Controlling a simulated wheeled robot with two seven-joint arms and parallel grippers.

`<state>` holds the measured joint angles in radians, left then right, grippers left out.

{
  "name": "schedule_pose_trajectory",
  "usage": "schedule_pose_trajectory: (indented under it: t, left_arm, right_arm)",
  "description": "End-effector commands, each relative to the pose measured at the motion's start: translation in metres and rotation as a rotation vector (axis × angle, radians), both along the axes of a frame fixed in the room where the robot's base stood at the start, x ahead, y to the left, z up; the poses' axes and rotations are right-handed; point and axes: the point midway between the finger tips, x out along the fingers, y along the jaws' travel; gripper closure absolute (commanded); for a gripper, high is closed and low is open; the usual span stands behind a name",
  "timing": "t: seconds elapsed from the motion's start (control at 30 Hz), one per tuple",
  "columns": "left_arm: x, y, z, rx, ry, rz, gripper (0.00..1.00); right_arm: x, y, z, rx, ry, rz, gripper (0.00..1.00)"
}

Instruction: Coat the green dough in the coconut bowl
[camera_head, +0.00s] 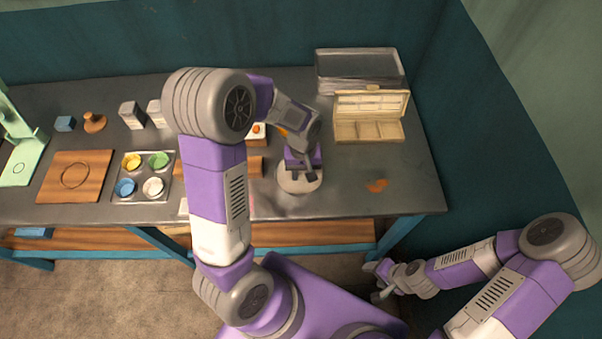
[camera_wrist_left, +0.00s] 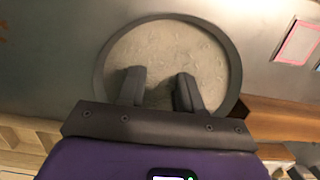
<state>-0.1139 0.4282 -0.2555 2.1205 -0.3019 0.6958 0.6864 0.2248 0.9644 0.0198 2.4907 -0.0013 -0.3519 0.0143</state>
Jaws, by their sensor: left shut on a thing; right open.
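A round bowl (camera_head: 287,184) with a grey rim and pale flaky coconut stands near the middle of the table's front. It fills the upper middle of the left wrist view (camera_wrist_left: 235,75). My left gripper (camera_head: 304,174) points down over the bowl; its fingertips (camera_wrist_left: 160,80) are in front of the coconut. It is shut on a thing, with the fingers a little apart. The green dough is not clearly visible; the thing between the fingers cannot be made out. My right gripper (camera_head: 376,281) is open and empty, low in front of the table.
A metal tray (camera_head: 144,196) of coloured cups and a wooden board (camera_head: 75,192) lie to the left. An open cream box (camera_head: 368,136) stands behind right of the bowl, before dark stacked trays (camera_head: 360,68).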

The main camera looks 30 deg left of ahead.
Motion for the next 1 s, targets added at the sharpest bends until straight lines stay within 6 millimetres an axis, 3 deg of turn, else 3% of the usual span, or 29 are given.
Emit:
schedule_pose_trajectory:
  t: [0.53, 1.0]
  left_arm:
    - [0.011, 0.004, 0.0, 0.001, 0.001, 0.001, 0.94]
    - [0.005, 0.012, 0.0, 0.0, 0.001, 0.001, 0.94]
  right_arm:
    - [0.0, 0.0, 0.004, 0.0, 0.0, 0.0, 0.4]
    - [0.0, 0.0, 0.006, 0.0, 0.0, 0.0, 0.4]
